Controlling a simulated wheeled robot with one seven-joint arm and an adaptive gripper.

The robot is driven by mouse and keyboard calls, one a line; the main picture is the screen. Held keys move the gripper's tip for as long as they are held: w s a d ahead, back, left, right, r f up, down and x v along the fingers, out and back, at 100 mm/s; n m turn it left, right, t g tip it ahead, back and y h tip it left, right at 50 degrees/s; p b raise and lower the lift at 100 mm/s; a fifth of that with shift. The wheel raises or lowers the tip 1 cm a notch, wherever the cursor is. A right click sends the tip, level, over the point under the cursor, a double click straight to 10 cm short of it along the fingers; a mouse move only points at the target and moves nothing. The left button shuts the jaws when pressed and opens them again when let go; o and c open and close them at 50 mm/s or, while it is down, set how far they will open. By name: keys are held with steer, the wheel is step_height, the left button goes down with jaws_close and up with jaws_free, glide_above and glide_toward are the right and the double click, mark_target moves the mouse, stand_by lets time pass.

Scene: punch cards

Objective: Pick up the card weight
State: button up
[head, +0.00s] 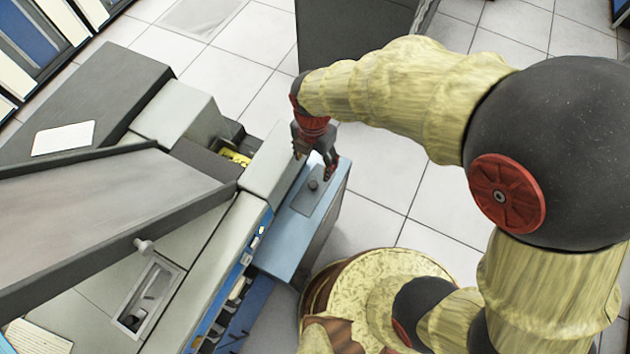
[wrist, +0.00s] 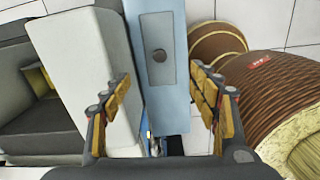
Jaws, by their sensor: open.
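The card weight (head: 308,202) looks like a flat grey plate with a small dark round knob in its middle. It lies on a light blue surface at the machine's right end. In the wrist view the card weight (wrist: 159,72) is upper centre, its knob fully visible. My gripper (head: 315,166) is open and empty, above the plate, pointing down. In the wrist view my gripper (wrist: 161,82) has its two fingers spread, one to each side of the plate, with nothing between them touching. The far end of the plate is partly covered by a finger in the head view.
A grey card machine (head: 185,245) with a long raised cover (head: 110,215) fills the left. A pale raised block (wrist: 85,65) borders the blue surface (wrist: 170,115) on the left. My own base stands on the right. Tiled floor (head: 375,195) lies beyond.

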mark_target(314, 184)
steer(key=shift+n, duration=0.3)
step_height(314, 184, down, 16)
steer(key=b, duration=0.4)
steer(key=shift+r+b, duration=0.2)
steer(key=shift+b, duration=0.2)
steer(key=shift+c, duration=0.8)
steer(key=shift+w, duration=0.1)
steer(key=c, duration=1.1)
